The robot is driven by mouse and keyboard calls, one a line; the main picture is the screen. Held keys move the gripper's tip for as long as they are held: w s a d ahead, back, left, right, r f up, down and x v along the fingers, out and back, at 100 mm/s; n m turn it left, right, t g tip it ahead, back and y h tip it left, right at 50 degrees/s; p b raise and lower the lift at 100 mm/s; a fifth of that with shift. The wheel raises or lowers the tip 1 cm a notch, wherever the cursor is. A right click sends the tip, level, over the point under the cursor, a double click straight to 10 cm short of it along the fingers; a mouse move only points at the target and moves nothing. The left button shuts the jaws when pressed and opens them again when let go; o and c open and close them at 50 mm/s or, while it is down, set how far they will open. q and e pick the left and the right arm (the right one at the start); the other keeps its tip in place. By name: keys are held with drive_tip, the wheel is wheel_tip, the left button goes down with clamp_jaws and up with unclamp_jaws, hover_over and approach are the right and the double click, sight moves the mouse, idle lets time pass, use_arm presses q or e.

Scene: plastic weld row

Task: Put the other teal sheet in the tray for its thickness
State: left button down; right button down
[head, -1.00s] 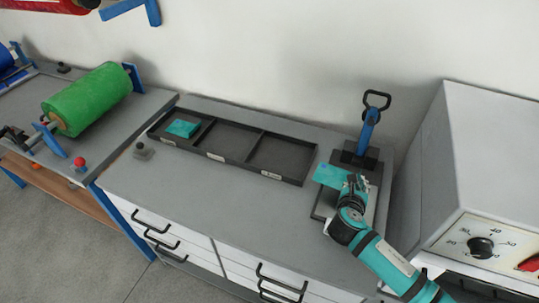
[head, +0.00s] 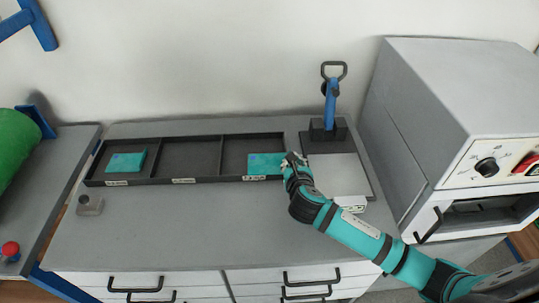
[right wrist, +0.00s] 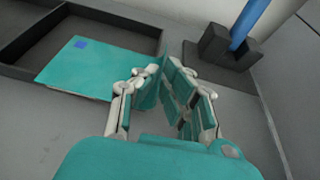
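The teal sheet with a small blue mark (head: 264,163) is at the right compartment of the dark three-part tray (head: 188,180), overlapping its front wall. My right gripper (head: 290,160) is at the sheet's right edge, shut on it as far as I can tell; the fingers hide the grip. In the right wrist view the sheet (right wrist: 95,68) extends left from my gripper (right wrist: 160,70) and covers part of the tray wall. Another teal sheet (head: 125,162) lies in the left compartment. The middle compartment is empty. The tray's front labels are too small to read. My left gripper is out of view.
A thickness gauge with a blue handle (head: 331,104) and a bare plate stands right of the tray. A grey oven (head: 430,110) is at the far right. A small grey block (head: 90,205) sits front left. The bench front is clear.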

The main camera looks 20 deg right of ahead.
sight(273, 156)
drive_tip(key=w+a, duration=0.1)
drive_tip(key=w, duration=0.4)
drive_tip(key=w+a, duration=0.1)
drive_tip(key=w, duration=0.2)
drive_tip(key=shift+w+a+f, duration=0.15)
drive_tip(key=shift+a+f, duration=0.15)
drive_tip(key=shift+f, duration=0.1)
drive_tip(key=shift+w+f, duration=0.1)
drive_tip(key=shift+f, duration=0.05)
use_arm(q)
drive_tip(key=shift+w+a+f, duration=0.1)
drive_tip(key=shift+w+a, duration=0.25)
drive_tip(key=shift+a, duration=0.3)
use_arm(e)
drive_tip(key=shift+f, duration=1.65)
drive_tip(key=c, duration=1.5)
unclamp_jaws()
use_arm(q)
drive_tip(key=shift+d, duration=0.15)
use_arm(e)
drive_tip(key=v, duration=1.2)
drive_tip(key=shift+p, duration=0.3)
use_arm(q)
drive_tip(key=shift+r, duration=0.45)
